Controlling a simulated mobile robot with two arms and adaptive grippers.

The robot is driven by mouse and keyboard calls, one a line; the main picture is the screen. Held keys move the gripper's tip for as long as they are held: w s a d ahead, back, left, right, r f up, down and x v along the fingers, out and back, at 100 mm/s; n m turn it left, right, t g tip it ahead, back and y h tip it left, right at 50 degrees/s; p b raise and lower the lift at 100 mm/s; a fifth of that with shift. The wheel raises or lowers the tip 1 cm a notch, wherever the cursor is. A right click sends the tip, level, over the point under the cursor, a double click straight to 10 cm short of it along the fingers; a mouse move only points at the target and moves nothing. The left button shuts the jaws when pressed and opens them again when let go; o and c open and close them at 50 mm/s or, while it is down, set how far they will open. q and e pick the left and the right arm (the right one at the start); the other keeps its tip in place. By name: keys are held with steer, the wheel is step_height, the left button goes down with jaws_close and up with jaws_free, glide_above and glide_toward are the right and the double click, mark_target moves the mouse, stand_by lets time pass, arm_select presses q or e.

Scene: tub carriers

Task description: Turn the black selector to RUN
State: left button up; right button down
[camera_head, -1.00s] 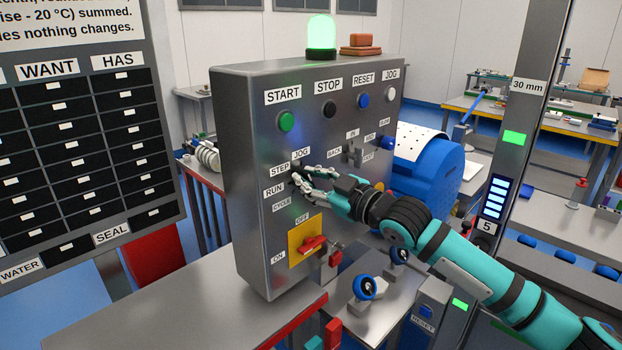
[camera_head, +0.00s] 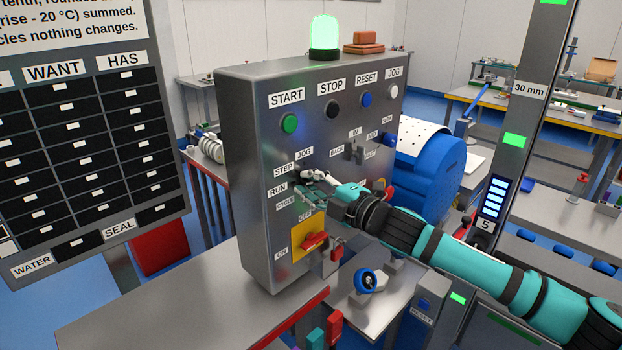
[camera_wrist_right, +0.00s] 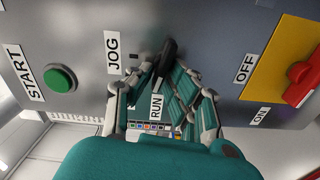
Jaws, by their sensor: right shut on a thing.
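The black selector (camera_wrist_right: 167,58) shows in the right wrist view as a dark bar on the grey panel, slanting from upper right to lower left. Its lower end lies near the RUN label (camera_wrist_right: 156,106); I cannot tell exactly which mark it points at. My right gripper (camera_wrist_right: 160,82) is shut on the selector, with a finger on either side. In the head view my right gripper (camera_head: 306,178) is at the panel beside the STEP, JOG and RUN (camera_head: 277,189) labels, and its fingers mostly hide the selector. My left gripper is not in view.
The grey control box (camera_head: 240,150) has a green START button (camera_head: 289,123) above and a red switch handle (camera_head: 314,240) on a yellow plate below. A small lever (camera_head: 357,152) is to the right. A blue handwheel (camera_head: 366,281) stands below the arm.

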steer(key=shift+n, duration=0.9)
steer(key=c, duration=1.3)
jaws_free()
steer(key=shift+c, duration=0.2)
steer(key=shift+d+f, duration=0.1)
steer(key=shift+s+d, duration=0.15)
steer(key=v, duration=1.1)
steer(key=shift+s+d, duration=0.15)
steer(key=shift+s, duration=0.05)
